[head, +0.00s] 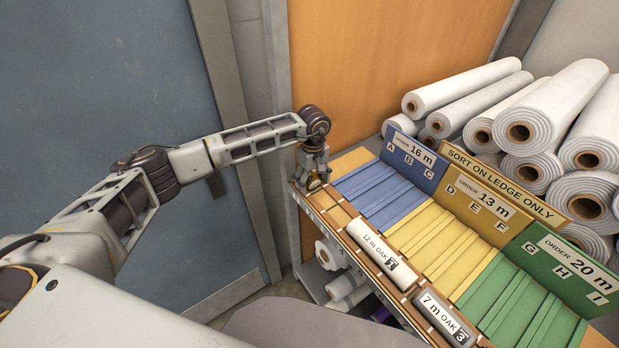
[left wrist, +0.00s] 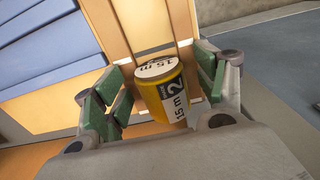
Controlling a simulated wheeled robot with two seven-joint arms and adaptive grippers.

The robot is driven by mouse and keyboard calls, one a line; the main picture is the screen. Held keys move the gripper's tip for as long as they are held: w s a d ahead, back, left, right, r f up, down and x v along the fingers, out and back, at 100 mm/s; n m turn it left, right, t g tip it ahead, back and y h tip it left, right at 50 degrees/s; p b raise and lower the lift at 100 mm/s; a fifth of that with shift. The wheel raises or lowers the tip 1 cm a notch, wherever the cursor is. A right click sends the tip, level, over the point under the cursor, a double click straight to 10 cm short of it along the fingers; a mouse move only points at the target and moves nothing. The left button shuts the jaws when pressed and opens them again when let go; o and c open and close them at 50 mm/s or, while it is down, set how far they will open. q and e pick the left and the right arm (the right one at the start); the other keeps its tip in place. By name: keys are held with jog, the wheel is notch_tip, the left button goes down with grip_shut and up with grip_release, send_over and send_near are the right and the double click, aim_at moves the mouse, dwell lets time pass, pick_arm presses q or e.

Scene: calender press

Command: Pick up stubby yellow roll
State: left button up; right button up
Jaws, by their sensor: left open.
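The stubby yellow roll (left wrist: 160,88) lies on the wooden ledge in the left wrist view, with a white label reading 15 m and 2. My left gripper (left wrist: 163,76) is open, its green-padded fingers on either side of the roll, with a visible gap to the pads on the left. In the head view my left gripper (head: 312,176) points down at the far left end of the ledge (head: 342,216). The roll is mostly hidden there by the fingers. My right gripper is not in view.
A 12 m roll (head: 381,252) and a 7 m roll (head: 446,318) lie nearer on the ledge. Blue (head: 381,188), yellow (head: 440,236) and green (head: 515,300) slotted sections run beside it. White rolls (head: 540,110) are stacked behind. An orange panel (head: 385,60) stands close behind my gripper.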

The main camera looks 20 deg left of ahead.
aim_at(313, 177)
pick_arm(q)
jog(key=shift+f, duration=0.15)
jog(key=shift+c, duration=0.3)
jog(key=c, duration=1)
jog(key=shift+r+b, duration=0.3)
jog(key=shift+r, duration=0.65)
notch_tip(313, 177, up, 7)
jog(key=shift+f+b, duration=0.1)
jog(key=shift+b, duration=0.7)
jog(key=shift+r, duration=0.7)
